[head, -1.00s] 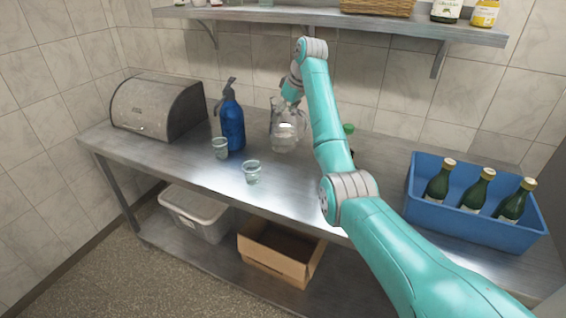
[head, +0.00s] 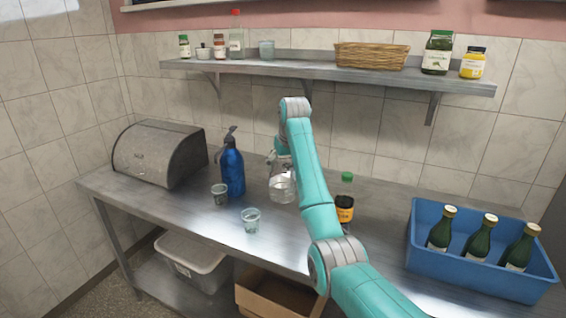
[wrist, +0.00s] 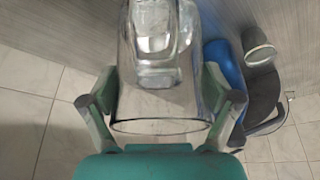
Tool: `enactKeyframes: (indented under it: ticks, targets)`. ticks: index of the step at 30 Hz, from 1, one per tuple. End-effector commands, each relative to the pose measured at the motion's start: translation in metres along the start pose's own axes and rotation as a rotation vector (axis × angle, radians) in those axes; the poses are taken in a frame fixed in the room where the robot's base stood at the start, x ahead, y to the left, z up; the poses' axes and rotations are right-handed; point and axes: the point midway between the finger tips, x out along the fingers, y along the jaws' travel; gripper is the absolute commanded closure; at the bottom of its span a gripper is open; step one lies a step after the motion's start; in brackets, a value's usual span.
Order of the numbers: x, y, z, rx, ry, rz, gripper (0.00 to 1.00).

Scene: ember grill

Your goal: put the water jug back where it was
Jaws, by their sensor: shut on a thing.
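The clear glass water jug (head: 282,188) is upright at the middle of the steel counter (head: 190,212), just right of the blue siphon bottle. I cannot tell whether its base touches the counter. My gripper (head: 284,152) is at the jug's upper part, partly hidden by my arm. In the wrist view the jug (wrist: 160,95) fills the space between the two fingers of my gripper (wrist: 163,104), one on each side near its rim. The gripper is shut on the jug.
The blue siphon bottle (head: 232,172) and two glasses (head: 219,194) (head: 251,221) stand left and in front. A green-capped bottle (head: 345,205) is right of my arm. A blue crate (head: 470,272) holds green bottles. A bread bin (head: 160,155) stands left. A shelf (head: 330,72) runs above.

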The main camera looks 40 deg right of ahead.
Motion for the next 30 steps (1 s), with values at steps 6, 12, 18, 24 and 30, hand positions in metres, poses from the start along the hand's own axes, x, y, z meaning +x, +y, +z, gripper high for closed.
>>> enactKeyframes:
  ticks: [6,12,18,24,30]
  targets:
    - [0.015,0.0,0.005,-0.001,0.006,0.0,0.81]
    - [0.031,0.0,0.012,-0.001,0.005,0.0,0.81]
    - [0.048,0.0,0.019,-0.001,0.006,0.0,0.81]
    - [0.048,0.0,0.019,-0.001,0.007,0.0,0.81]
    - [0.053,0.0,0.021,-0.001,0.001,0.0,0.09]
